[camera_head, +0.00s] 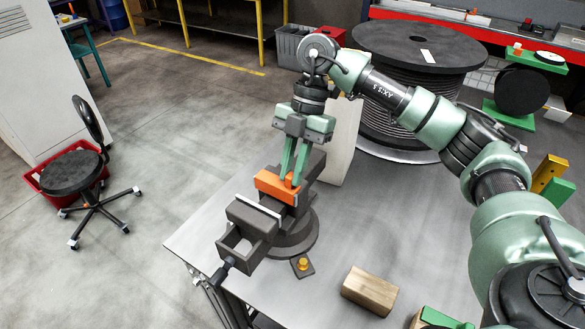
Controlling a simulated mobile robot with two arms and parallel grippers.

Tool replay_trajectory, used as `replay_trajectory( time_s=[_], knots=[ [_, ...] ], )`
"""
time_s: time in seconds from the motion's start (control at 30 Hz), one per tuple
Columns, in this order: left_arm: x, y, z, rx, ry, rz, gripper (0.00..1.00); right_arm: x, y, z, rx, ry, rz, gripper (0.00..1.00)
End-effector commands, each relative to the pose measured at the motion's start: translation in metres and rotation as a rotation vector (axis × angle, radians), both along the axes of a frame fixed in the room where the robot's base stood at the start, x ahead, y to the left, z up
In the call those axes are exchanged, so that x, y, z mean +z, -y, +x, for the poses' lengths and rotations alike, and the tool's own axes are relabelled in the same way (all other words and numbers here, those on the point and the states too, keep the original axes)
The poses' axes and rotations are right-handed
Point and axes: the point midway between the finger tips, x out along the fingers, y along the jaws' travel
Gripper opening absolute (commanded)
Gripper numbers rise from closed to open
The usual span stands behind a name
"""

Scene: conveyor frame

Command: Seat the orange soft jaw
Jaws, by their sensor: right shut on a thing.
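The orange soft jaw (276,187) is at the dark grey vise (266,225) on the grey table, above the gap between the vise's jaws. My right gripper (291,178) points down with its green fingers shut on the soft jaw. Whether the jaw touches the vise's jaw face cannot be told from here. A light strip (258,206) lies along the top of the vise's near jaw. My left gripper is not in view.
A wooden block (370,291) lies on the table (212,217) right of the vise. A small dark plate with a yellow knob (302,265) lies beside the vise base. A large cable spool (415,48) stands behind. The table's left front corner is clear.

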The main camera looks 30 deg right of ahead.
Motion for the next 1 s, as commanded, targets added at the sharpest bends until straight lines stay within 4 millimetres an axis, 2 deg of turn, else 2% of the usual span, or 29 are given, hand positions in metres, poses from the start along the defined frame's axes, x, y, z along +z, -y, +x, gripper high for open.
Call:
replay_trajectory(
  time_s=[0.03, 0.07, 0.13, 0.43, 0.57, 0.9, 1.0],
  knots=[
    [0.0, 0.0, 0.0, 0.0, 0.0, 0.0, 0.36, 0.0, 0.0, 0.0, 0.0, -0.001, 0.0, 0.0],
    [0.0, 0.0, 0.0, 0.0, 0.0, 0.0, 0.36, 0.0, 0.0, 0.0, 0.0, -0.001, 0.0, 0.21],
    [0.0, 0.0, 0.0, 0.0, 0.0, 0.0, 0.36, 0.0, 0.0, 0.0, -0.001, -0.001, -0.001, 0.41],
    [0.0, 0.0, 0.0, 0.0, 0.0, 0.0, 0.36, 0.0, 0.0, 0.0, -0.001, -0.001, -0.001, 0.41],
    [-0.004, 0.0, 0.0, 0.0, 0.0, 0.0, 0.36, 0.006, 0.003, 0.002, 0.0, 0.002, -0.001, 0.41],
    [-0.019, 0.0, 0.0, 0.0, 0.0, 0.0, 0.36, 0.056, 0.022, 0.013, -0.002, 0.002, 0.0, 0.41],
    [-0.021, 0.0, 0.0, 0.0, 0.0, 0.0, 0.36, 0.066, 0.025, 0.015, -0.001, 0.0, 0.0, 0.41]
  ],
)
